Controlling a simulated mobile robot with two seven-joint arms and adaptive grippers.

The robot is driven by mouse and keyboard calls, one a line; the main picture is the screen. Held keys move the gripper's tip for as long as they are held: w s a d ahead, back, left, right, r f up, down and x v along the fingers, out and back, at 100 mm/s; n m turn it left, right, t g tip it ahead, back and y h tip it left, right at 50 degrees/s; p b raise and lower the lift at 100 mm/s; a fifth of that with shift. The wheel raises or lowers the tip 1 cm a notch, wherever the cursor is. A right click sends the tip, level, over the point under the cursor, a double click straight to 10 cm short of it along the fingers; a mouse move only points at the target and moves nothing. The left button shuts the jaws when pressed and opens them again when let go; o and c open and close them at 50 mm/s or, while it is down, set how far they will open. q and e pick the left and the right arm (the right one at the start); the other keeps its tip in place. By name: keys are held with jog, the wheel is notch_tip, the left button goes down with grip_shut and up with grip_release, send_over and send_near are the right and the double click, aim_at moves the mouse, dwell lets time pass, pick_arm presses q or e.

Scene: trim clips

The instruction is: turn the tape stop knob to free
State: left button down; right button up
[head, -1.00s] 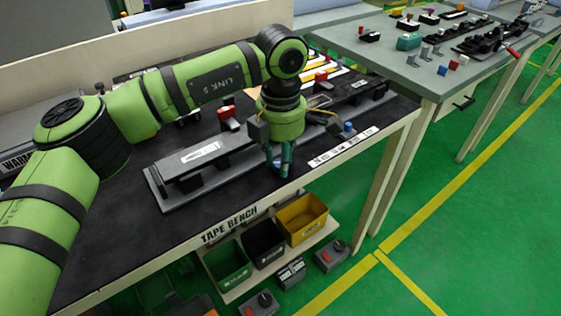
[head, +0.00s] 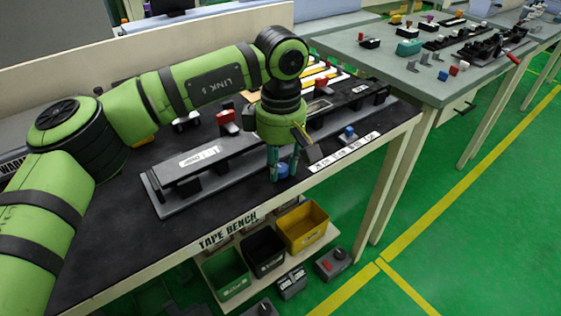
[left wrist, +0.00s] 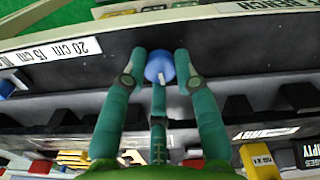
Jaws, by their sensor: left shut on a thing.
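A round blue knob (left wrist: 158,68) with a white pointer mark sits between the fingertips of my left gripper (left wrist: 162,62) in the left wrist view. The fingers are closed on it from both sides. The white mark points toward the bottom of that view, slightly right. In the head view my left gripper (head: 282,174) points down at the front edge of the tape bench (head: 110,215), and the blue knob (head: 282,169) shows partly between its fingers. My right gripper is not in view.
A long dark fixture (head: 180,205) lies behind the knob. A red clamp (head: 227,122) stands behind. Green, black and yellow bins (head: 302,225) sit below the bench.

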aim_at(281, 167)
pick_arm(q)
jog(key=shift+m, duration=0.6)
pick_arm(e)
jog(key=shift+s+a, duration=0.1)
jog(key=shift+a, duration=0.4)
pick_arm(q)
jog(key=c, duration=1.2)
grip_release()
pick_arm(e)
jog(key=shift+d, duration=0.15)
pick_arm(q)
notch_tip(281, 167, up, 12)
jog(key=shift+r, duration=0.1)
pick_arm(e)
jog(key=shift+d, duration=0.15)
